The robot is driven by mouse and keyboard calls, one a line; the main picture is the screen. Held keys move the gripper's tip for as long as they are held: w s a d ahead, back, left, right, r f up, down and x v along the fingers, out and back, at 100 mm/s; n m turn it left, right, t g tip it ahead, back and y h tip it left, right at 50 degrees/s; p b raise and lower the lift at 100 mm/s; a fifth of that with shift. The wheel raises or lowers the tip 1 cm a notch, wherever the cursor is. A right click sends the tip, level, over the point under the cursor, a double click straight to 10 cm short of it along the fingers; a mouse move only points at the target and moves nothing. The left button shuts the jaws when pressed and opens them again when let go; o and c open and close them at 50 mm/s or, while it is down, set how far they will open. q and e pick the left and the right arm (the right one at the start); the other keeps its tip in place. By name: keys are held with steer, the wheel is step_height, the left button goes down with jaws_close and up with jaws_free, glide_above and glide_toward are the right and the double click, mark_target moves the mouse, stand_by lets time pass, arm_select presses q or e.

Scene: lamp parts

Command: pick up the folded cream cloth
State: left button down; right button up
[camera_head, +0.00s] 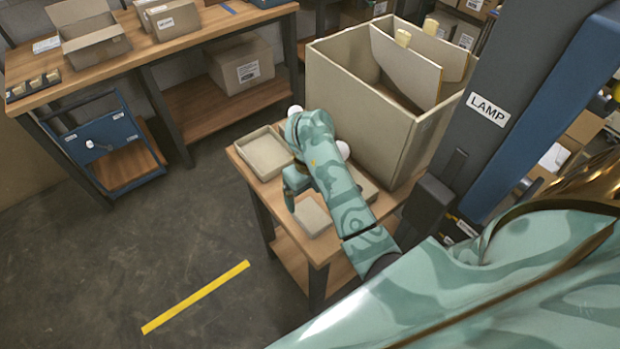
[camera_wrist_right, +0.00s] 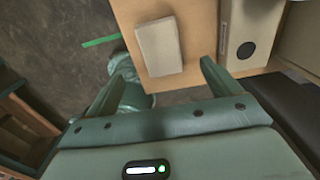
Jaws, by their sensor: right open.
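The folded cream cloth (camera_head: 314,215) lies flat near the front corner of the small wooden table, partly beside my right arm in the head view. In the right wrist view the cloth (camera_wrist_right: 158,46) is a pale rectangle close to the table's edge. My right gripper (camera_head: 290,190) is above the table, next to the cloth. In the right wrist view its two fingers (camera_wrist_right: 164,62) are apart, with the cloth showing between and beyond their tips and nothing held. My left gripper is not in view.
A shallow cream tray (camera_head: 262,168) sits at the table's left. A large open bin (camera_head: 365,115) with upright dividers stands at the back right. A box with a dark round mark (camera_wrist_right: 250,30) is right of the cloth.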

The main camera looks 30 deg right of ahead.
mark_target(311, 215)
step_height(311, 215, down, 3)
steer(key=shift+f+b, duration=0.2)
steer(key=shift+b, duration=0.3)
step_height(311, 215, down, 6)
steer(key=b, duration=0.2)
steer(key=shift+s+r+b, duration=0.15)
steer(key=shift+r+b, duration=0.1)
steer(key=shift+b, duration=0.05)
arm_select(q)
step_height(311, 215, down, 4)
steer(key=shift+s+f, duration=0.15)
arm_select(e)
steer(key=shift+r, duration=0.1)
steer(key=c, duration=1.1)
